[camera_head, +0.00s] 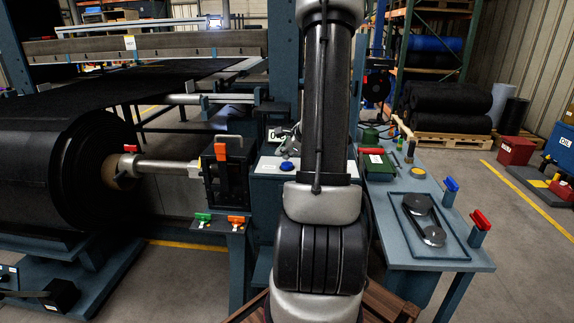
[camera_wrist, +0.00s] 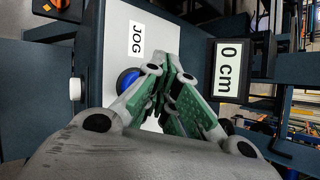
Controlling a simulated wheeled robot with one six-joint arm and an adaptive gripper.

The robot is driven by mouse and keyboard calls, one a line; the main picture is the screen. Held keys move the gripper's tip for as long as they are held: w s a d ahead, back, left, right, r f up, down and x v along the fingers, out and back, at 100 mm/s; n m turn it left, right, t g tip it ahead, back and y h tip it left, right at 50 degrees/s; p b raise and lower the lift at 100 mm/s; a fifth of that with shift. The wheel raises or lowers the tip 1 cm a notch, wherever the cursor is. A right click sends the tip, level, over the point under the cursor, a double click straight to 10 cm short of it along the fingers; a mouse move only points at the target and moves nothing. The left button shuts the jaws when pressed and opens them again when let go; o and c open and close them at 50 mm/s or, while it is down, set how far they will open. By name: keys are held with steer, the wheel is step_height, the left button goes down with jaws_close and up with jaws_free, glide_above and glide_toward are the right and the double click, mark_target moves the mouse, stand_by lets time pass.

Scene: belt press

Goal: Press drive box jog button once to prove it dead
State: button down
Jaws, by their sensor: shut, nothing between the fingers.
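The drive box shows its light panel (camera_wrist: 107,52) in the wrist view, with a black-on-white JOG label (camera_wrist: 136,38). The blue round jog button (camera_wrist: 127,79) sits below the label. It also shows in the head view (camera_head: 287,166) on the pale box top (camera_head: 265,164). My gripper (camera_wrist: 172,62) is shut and empty. Its fingers reach over the panel just right of the button and hide part of its right edge in the picture. I cannot tell the gap between fingertips and panel. In the head view my arm hides most of the gripper.
A display reading 0 cm (camera_wrist: 230,68) stands right of the panel. A white knob (camera_wrist: 75,89) is on the box's left side. The head view shows a large black belt roll (camera_head: 50,170) at left and a bench (camera_head: 400,240) with tools at right.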

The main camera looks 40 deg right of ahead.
steer(key=shift+r, duration=0.1)
steer(key=shift+r, duration=2.4)
steer(key=s+a+r+n+g+y, duration=0.1)
steer(key=s+a+n+g+y, duration=0.35)
steer(key=s+a+n, duration=0.95)
steer(key=s+a+r+n+h, duration=0.3)
steer(key=s+a+r+n, duration=0.5)
steer(key=a+r+n, duration=0.2)
steer(key=a+n, duration=0.2)
steer(key=n, duration=0.2)
steer(key=shift+s+r+n, duration=0.15)
steer(key=shift+n, duration=0.15)
steer(key=shift+g, duration=0.25)
